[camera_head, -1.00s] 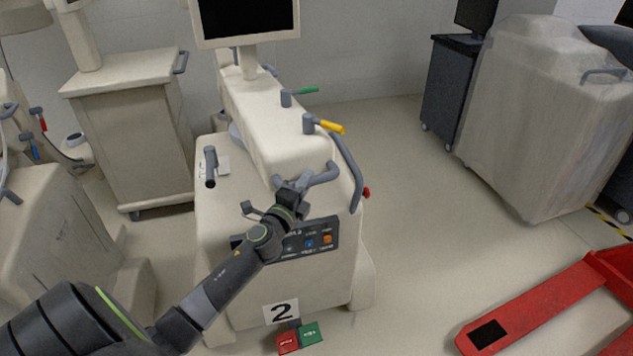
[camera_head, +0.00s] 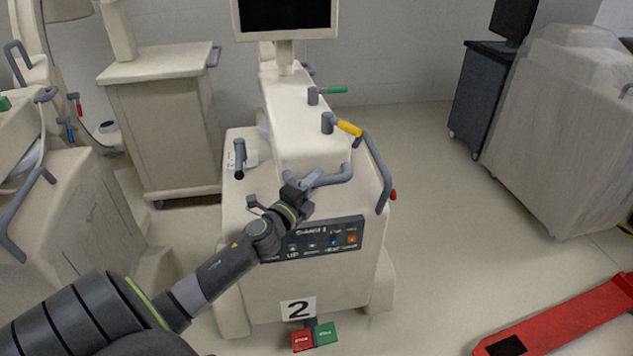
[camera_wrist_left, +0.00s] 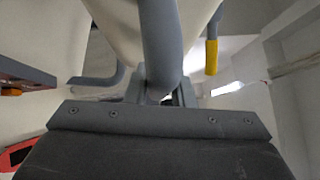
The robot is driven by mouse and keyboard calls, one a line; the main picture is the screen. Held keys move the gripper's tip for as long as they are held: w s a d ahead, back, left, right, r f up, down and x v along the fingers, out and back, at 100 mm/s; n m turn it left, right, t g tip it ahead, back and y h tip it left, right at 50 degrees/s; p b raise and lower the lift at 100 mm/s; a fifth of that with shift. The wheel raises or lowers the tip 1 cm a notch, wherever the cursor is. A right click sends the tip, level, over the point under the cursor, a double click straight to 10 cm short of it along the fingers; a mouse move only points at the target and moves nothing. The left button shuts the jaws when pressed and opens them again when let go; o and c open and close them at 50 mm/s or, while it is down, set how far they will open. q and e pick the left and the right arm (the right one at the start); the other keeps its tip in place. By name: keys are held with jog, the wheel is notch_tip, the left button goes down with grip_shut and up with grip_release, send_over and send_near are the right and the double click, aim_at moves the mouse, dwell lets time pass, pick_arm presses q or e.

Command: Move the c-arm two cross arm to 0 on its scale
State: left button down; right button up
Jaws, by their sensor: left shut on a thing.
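The c-arm two (camera_head: 305,150) is the cream cart with the number 2 label (camera_head: 298,308) on its front. My left gripper (camera_head: 306,193) is shut on a grey bar handle (camera_head: 332,177) at the top front of the cart. In the left wrist view the grey handle (camera_wrist_left: 162,50) runs into my gripper's jaws. A lever with a yellow grip (camera_head: 348,128) and one with a green grip (camera_head: 337,89) stand on the cart's top. The yellow grip also shows in the left wrist view (camera_wrist_left: 211,57). No scale can be read. My right gripper is not in view.
A control panel (camera_head: 325,240) is on the cart's front, with red (camera_head: 302,341) and green (camera_head: 325,334) pedals at floor level. Another cream machine (camera_head: 60,210) stands left, and a covered cart (camera_head: 555,130) right. A red pallet jack (camera_head: 565,320) lies front right. Floor between is clear.

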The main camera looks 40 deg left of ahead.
pick_arm(q)
jog(key=c, duration=1.6)
grip_release()
jog(key=shift+o, duration=1)
jog(key=shift+w+d, duration=0.1)
jog(key=shift+w, duration=0.1)
jog(key=shift+o, duration=0.7)
jog(key=shift+w+d+f, duration=0.1)
jog(key=shift+w+d, duration=0.15)
jog(key=shift+w, duration=0.15)
jog(key=shift+s, duration=0.3)
jog(key=shift+s+f+b, duration=0.15)
jog(key=shift+s+b, duration=0.2)
jog(key=shift+s, duration=0.35)
jog(key=s+d+f+b, duration=0.1)
jog(key=s+b, duration=0.5)
jog(key=s, duration=0.9)
jog(key=shift+s+f, duration=0.15)
jog(key=shift+f, duration=0.35)
